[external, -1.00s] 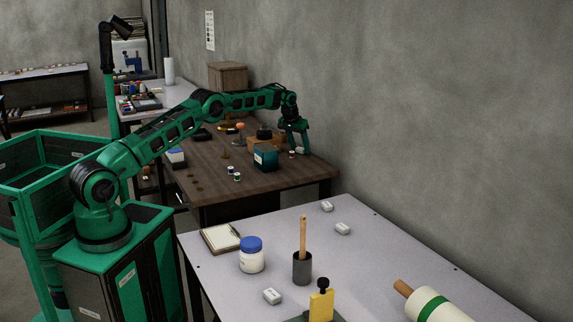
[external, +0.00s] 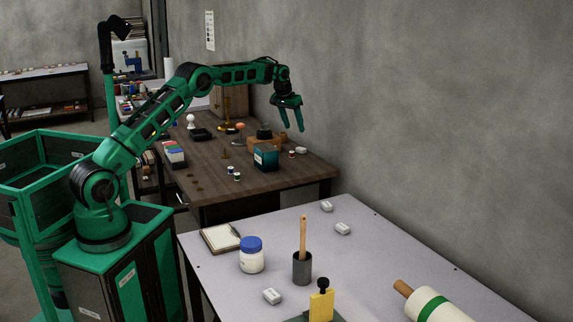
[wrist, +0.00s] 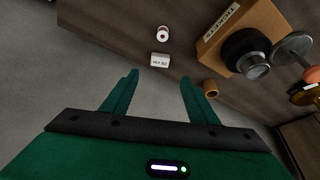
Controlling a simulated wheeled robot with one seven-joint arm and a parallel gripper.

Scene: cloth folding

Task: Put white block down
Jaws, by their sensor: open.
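My gripper (external: 291,117) is open and empty, held in the air above the far right part of the brown table (external: 225,190). A small white block (external: 301,150) lies on that table near its right edge, below my gripper and apart from it. In the wrist view the white block (wrist: 160,60) lies beyond the two open fingertips, with dark lettering on its face that is too small to read.
A small spool (wrist: 163,33) lies beside the block. A teal box (external: 265,157) and a wooden box (wrist: 238,32) with a dark round object are near. The grey table (external: 380,255) in front holds white blocks, a jar and a roller.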

